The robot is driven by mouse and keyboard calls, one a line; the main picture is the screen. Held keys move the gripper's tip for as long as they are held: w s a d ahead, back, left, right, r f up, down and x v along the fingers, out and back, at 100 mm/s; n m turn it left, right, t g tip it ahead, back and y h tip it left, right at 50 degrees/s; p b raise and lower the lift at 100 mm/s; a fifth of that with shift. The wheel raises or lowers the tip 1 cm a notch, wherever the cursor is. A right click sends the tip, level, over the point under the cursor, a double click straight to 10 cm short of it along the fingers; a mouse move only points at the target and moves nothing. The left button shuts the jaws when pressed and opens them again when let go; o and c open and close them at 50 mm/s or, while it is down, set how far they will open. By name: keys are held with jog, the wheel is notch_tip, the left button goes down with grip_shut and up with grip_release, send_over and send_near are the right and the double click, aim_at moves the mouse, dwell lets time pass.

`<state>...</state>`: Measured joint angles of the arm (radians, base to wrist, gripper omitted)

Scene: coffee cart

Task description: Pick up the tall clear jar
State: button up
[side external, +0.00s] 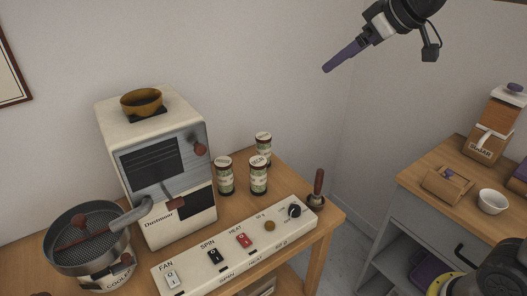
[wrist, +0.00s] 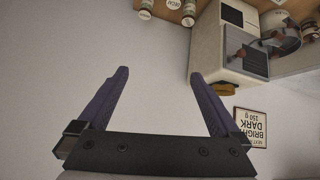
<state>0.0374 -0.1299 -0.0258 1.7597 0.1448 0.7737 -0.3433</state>
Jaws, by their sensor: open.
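No jar stands out clearly as the tall clear one.
The cream machine (side external: 155,165) carries an amber bowl (side external: 142,102). A strainer pan (side external: 85,238) stands left, a switch panel (side external: 235,250) in front. On the right cabinet are a brown canister (side external: 494,122), a wooden box (side external: 447,184) and a white bowl (side external: 492,202).

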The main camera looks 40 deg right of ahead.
jog(key=w+d+f, duration=0.1)
jog(key=w+f, duration=0.2)
jog(key=w, duration=1)
jog(key=g, duration=0.3)
send_over(268, 138)
jog(key=s, duration=0.5)
notch_tip(268, 138, down, 27)
jog(key=shift+m, duration=0.3)
jog(key=x, duration=0.5)
jog(key=d+x, duration=0.1)
jog(key=x, duration=0.1)
jog(key=shift+f, duration=0.2)
jog(key=shift+x, duration=2.1)
jog(key=shift+w+a+f, duration=0.15)
jog(key=shift+f, duration=0.25)
jog(key=shift+w+a+f, duration=0.15)
jog(key=shift+w+f, duration=0.05)
jog(key=shift+f, duration=0.2)
